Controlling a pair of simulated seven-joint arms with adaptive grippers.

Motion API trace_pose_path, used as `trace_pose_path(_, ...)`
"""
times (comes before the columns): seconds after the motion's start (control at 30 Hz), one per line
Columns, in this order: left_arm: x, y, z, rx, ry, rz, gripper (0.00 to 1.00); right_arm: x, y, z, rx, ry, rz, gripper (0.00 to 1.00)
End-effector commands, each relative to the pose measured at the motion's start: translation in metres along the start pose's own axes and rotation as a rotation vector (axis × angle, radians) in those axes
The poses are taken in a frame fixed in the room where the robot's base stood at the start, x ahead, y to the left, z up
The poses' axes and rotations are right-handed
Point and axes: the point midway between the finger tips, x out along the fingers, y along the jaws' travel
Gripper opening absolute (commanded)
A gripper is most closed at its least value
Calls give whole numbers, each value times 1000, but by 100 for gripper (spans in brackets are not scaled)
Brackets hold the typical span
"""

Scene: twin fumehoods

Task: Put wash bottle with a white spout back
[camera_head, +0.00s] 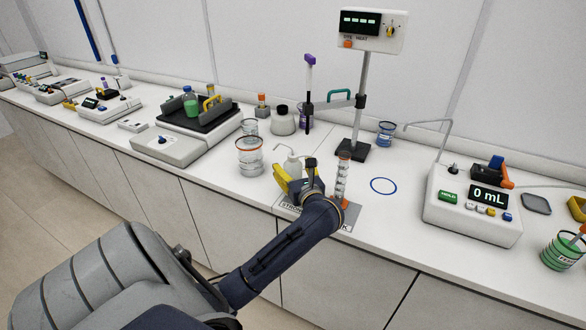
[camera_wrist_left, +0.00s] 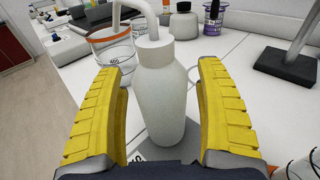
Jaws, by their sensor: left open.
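The white wash bottle (camera_head: 293,165) with its bent white spout stands upright on the counter, its lower part hidden by my left gripper (camera_head: 296,176) in the head view. In the left wrist view the bottle (camera_wrist_left: 162,98) stands between the two yellow fingers of the left gripper (camera_wrist_left: 159,80). The fingers are open, one on each side, with visible gaps to the bottle. A blue ring outline (camera_head: 383,186) is marked on the bare counter to the right. My right gripper is not in view.
A beaker with an orange band (camera_head: 249,158) stands close left of the bottle. A tall clear cylinder (camera_head: 341,180) stands just right of the gripper. Behind are a stand with a dark base (camera_head: 353,150) and a dark-capped jar (camera_head: 283,122). A pump box (camera_head: 470,206) is farther right.

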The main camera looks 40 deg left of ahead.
Motion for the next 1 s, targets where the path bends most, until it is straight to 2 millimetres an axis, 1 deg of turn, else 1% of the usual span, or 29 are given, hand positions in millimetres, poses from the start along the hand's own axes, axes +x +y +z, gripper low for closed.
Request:
trace_pose_path(0.1, -2, 0, 4, -1, 0, -1, 72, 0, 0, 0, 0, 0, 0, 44)
trace_pose_path(0.17, -8, -1, 2, 0, 2, -1, 72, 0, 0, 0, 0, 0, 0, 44)
trace_pose_path(0.27, -22, -1, 2, -3, 3, -2, 72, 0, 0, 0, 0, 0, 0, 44)
trace_pose_path(0.6, -81, -1, 2, -2, 3, -1, 72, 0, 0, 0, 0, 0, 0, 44)
trace_pose_path(0.7, -95, 0, 2, -2, 3, 0, 72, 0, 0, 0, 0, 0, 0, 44)
trace_pose_path(0.9, -114, -1, 3, -1, 1, 0, 72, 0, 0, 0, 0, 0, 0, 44)
trace_pose_path(1.0, -118, 0, 3, 0, 0, 1, 72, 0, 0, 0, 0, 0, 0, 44)
